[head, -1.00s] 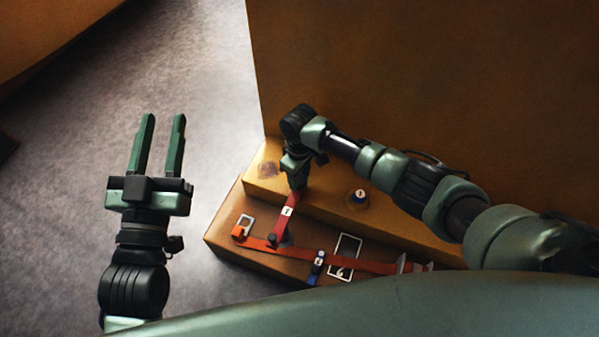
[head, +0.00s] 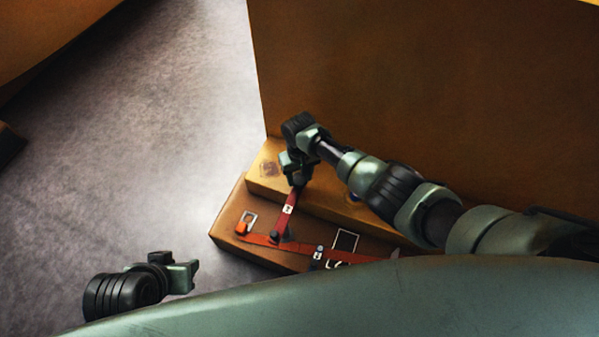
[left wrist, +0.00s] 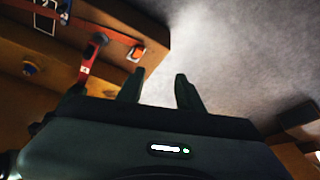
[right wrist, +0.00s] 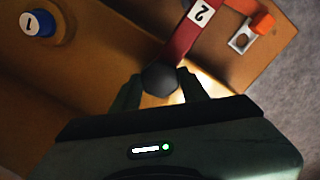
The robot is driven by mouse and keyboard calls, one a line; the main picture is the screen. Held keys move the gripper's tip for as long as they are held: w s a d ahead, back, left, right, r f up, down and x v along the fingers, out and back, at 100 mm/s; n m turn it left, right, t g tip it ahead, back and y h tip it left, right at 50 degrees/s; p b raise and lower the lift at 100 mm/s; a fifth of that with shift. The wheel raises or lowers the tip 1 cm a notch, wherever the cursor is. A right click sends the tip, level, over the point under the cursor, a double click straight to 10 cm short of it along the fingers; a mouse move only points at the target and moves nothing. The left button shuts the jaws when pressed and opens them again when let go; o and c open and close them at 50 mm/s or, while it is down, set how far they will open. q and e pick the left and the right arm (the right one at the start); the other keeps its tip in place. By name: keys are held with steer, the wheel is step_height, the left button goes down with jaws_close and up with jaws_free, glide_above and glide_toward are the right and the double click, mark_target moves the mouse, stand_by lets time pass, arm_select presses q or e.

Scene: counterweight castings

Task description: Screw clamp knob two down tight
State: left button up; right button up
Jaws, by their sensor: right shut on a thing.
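A dark hexagonal knob (right wrist: 160,80) sits at the end of a red bar (right wrist: 183,38) with a white label "2". My right gripper (right wrist: 160,90) is shut on this knob, fingers on either side. In the head view the right gripper (head: 297,181) points down at the bar's upper end and hides the knob. The red bar (head: 284,220) slants over the brown fixture. My left gripper (left wrist: 158,88) is open and empty, away from the fixture. In the head view it is seen low at the left (head: 185,275), side-on.
A blue knob labelled "1" (right wrist: 38,24) stands on the raised ledge. An orange piece (head: 241,228) is on the fixture's left end, and a long red-orange strip (head: 265,241) crosses its lower level. A tall brown wall (head: 430,90) rises behind. Grey floor (head: 160,130) is open at left.

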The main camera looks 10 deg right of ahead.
steer(key=shift+a+r+m, duration=0.1)
steer(key=shift+r+m, duration=0.15)
steer(key=shift+m, duration=0.35)
steer(key=shift+w+m+p, duration=0.1)
steer(key=shift+m+p, duration=0.5)
steer(key=shift+m, duration=0.3)
steer(key=m+p, duration=0.1)
steer(key=m, duration=0.2)
steer(key=shift+w+m, duration=0.1)
steer(key=shift+m, duration=0.7)
steer(key=shift+f, duration=0.1)
arm_select(q)
steer(key=shift+s+a+g, duration=0.3)
steer(key=shift+s+g, duration=0.4)
steer(key=shift+s, duration=0.2)
steer(key=shift+w, duration=0.15)
